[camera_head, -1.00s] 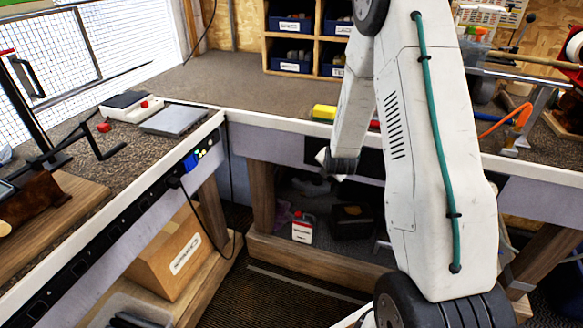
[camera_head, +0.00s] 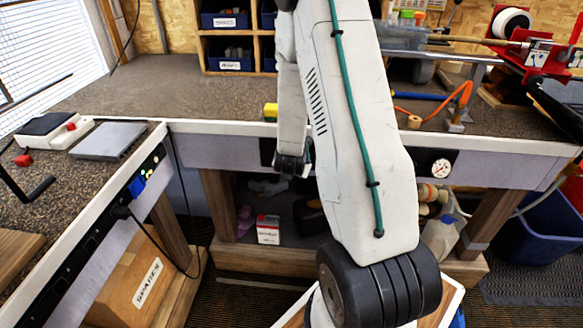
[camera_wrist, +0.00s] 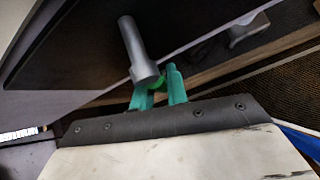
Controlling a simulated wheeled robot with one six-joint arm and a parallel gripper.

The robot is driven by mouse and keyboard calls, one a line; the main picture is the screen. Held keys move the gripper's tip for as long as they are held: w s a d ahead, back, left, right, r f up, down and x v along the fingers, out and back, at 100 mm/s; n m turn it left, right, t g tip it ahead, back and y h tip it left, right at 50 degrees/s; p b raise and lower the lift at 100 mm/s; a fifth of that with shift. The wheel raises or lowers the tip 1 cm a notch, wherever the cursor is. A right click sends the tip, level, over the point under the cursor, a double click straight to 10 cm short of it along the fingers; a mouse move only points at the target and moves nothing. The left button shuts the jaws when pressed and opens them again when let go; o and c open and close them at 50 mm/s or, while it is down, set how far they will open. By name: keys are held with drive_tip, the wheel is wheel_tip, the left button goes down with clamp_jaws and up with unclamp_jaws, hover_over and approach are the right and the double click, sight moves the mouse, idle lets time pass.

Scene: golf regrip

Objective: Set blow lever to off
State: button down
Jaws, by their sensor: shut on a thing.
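In the wrist view, my gripper (camera_wrist: 158,92) shows as two teal fingers. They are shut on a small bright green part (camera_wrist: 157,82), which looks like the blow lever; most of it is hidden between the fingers. A grey cylinder (camera_wrist: 136,50) stands out from a dark surface, and its round end is right beside the fingers. In the head view my arm hides the gripper's fingers and the lever, so the lever's setting cannot be read there.
The workbench (camera_head: 200,90) runs along the back with a pale front edge. A round gauge (camera_head: 441,168) sits on its front at right. An orange hose (camera_head: 462,95) lies on top. A cardboard box (camera_head: 135,285) and a white-and-red container (camera_head: 268,230) stand below.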

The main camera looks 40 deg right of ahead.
drive_tip(key=shift+d, duration=0.1)
drive_tip(key=c, duration=1.4)
unclamp_jaws()
drive_tip(key=shift+c, duration=0.2)
drive_tip(key=shift+o, duration=0.3)
drive_tip(key=shift+w, duration=0.1)
drive_tip(key=shift+r, duration=0.1)
drive_tip(key=v, duration=0.7)
drive_tip(key=shift+s+a+r, duration=0.2)
drive_tip(key=shift+s+a, duration=0.05)
drive_tip(key=shift+a, duration=0.1)
